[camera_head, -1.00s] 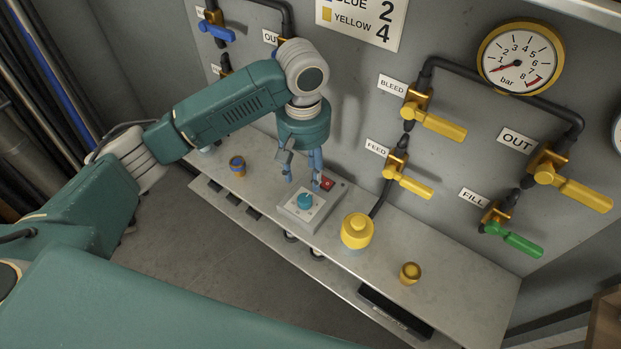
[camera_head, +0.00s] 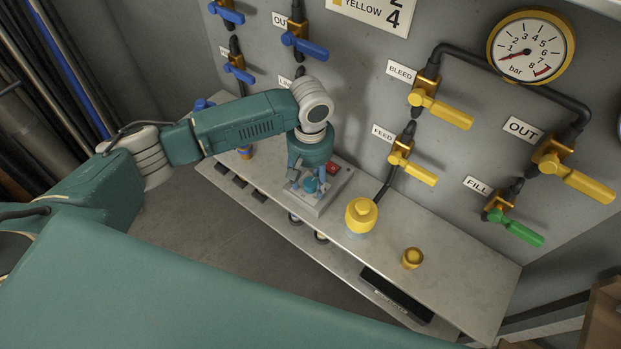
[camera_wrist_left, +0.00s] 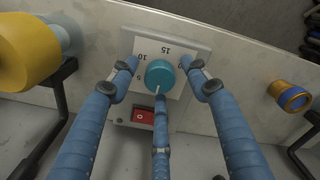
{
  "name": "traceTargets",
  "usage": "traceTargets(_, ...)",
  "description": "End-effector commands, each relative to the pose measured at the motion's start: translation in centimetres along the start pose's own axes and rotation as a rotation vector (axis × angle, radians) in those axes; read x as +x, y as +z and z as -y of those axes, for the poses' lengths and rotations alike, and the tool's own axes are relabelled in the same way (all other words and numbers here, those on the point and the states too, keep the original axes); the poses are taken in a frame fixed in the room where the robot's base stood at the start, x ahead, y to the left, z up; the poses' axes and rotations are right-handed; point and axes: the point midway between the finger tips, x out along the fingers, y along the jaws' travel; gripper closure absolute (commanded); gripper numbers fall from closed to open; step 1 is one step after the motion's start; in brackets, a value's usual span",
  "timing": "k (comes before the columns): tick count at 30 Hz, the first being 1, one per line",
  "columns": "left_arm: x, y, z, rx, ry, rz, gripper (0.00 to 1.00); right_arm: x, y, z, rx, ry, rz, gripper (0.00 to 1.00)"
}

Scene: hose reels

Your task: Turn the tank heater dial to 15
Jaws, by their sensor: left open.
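The tank heater box (camera_head: 328,199) is a small grey unit on the shelf with a teal dial (camera_head: 311,185) and a red switch (camera_head: 333,168). In the left wrist view the dial (camera_wrist_left: 160,73) sits on a white plate marked 5, 10 and 15, seen upside down. A pale pointer line on the dial faces the bottom of that view, away from the 15. My left gripper (camera_head: 307,181) is open, pointing down over the box. Its three blue fingers (camera_wrist_left: 160,95) stand spread around the dial; I cannot tell whether any touches it. My right gripper is out of view.
Valves with yellow, blue and green handles and a pressure gauge (camera_head: 530,47) line the wall behind.

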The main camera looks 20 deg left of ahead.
Motion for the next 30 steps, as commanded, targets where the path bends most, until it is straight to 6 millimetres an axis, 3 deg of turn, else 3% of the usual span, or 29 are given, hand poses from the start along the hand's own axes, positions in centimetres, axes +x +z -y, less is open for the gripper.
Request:
traceTargets(2, 0.0, 0.0, 0.0, 0.0, 0.0, 0.0, 0.53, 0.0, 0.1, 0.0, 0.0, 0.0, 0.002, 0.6)
traceTargets(9, 0.0, 0.0, 0.0, 0.0, 0.0, 0.0, 0.98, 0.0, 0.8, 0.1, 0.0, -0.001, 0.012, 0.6)
traceTargets(20, -0.2, 0.0, 0.1, 0.042, -0.002, 0.001, 0.98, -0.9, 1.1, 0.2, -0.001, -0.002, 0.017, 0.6)
traceTargets(30, -0.6, 0.1, 0.0, 0.269, -0.002, 0.004, 0.98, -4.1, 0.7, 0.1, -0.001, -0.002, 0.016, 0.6)
